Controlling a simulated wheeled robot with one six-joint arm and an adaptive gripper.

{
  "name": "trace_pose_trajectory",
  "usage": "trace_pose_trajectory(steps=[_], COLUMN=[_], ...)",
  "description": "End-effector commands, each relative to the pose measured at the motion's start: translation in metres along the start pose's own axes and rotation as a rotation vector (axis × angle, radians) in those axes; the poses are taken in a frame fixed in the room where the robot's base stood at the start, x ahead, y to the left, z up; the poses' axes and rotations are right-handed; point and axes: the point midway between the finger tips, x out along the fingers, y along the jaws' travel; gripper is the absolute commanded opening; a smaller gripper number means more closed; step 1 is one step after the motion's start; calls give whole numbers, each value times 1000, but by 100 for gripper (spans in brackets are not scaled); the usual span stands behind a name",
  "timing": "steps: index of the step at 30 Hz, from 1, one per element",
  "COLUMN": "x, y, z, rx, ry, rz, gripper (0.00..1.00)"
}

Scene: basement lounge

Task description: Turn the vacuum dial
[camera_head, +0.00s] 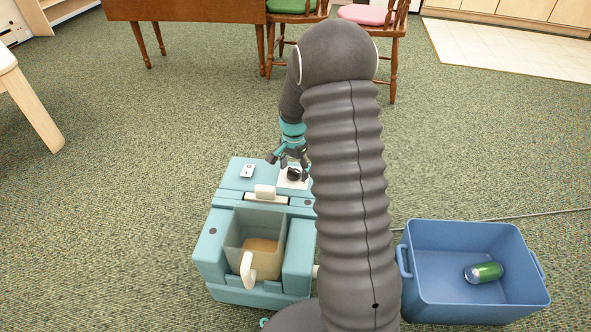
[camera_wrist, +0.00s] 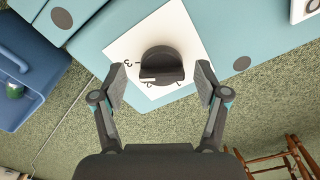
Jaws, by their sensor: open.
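The vacuum (camera_head: 208,255) is a teal box-shaped machine on the carpet, with a clear bin holding something brown. Its dial (camera_wrist: 162,66) is a dark round knob with a raised grip on a white square plate (camera_wrist: 130,44) with numbers. In the head view the dial (camera_head: 294,174) is at the top right of the vacuum, partly behind my gripper. My gripper (camera_wrist: 162,88) is open in the wrist view, one finger on each side of the lower part of the dial, with gaps to it. I cannot tell how far above the dial the fingertips are.
A small white switch plate (camera_head: 247,171) is on the vacuum's top left. A wooden table (camera_head: 185,10) and chairs (camera_head: 397,48) stand behind. The carpet left of the vacuum is clear.

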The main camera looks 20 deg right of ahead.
Motion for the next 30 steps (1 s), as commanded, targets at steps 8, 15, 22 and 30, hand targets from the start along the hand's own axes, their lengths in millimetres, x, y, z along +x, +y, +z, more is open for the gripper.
trace_pose_trajectory(steps=[8,15,22,30], x=[-39,-86,-112,-118], y=[-1,0,1,1], z=[-1,0,0,1], rx=[0,0,0,0], ry=[3,2,0,-1], rz=[-4,-3,0,1], gripper=[74,74,74,74])
